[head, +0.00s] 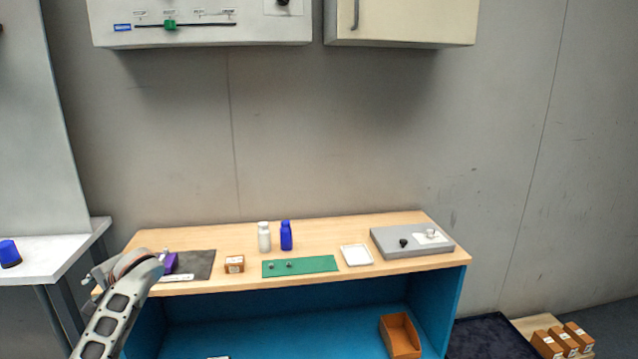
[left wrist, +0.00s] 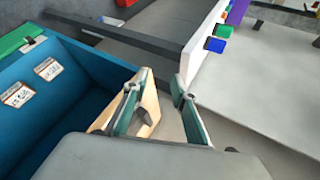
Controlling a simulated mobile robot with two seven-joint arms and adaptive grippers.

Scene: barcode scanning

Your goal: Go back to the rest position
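My left gripper (head: 100,278) is at the left end of the wooden table (head: 345,229). In the left wrist view my left gripper (left wrist: 162,80) has its two fingers apart, with nothing between them. A purple object (head: 169,263) sits on the dark mat (head: 200,264) just right of my left arm, partly hidden by it. A small brown box (head: 234,264) stands to the right of the mat. My right gripper is in neither view.
A white bottle (head: 264,237), a blue bottle (head: 286,236), a green mat (head: 315,264), a white tray (head: 370,261) and a grey box (head: 390,250) are on the table. An orange bin (head: 403,340) is on the blue shelf below. A white table (head: 45,257) stands left.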

